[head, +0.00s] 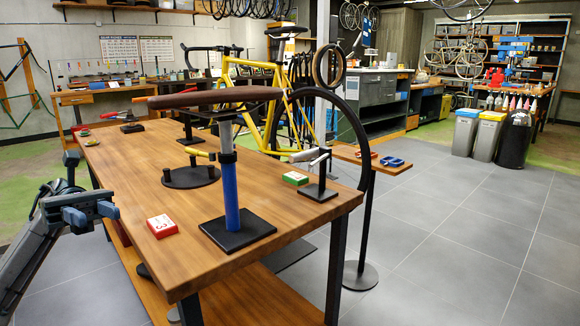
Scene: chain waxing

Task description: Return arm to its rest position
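My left gripper (91,213) is at the left side of the picture, beside the left edge of the wooden workbench (125,178) and apart from it. Its two blue fingertips stand apart with nothing visible between them, so it looks open and empty. My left arm reaches up to it from the lower left corner. My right arm and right gripper are not in this view.
On the bench are a red box (162,226), a stand with a blue post (230,192), a round black base (191,177) and a green box (295,178). A yellow bicycle (262,76) stands behind. Grey floor (455,235) at right is clear.

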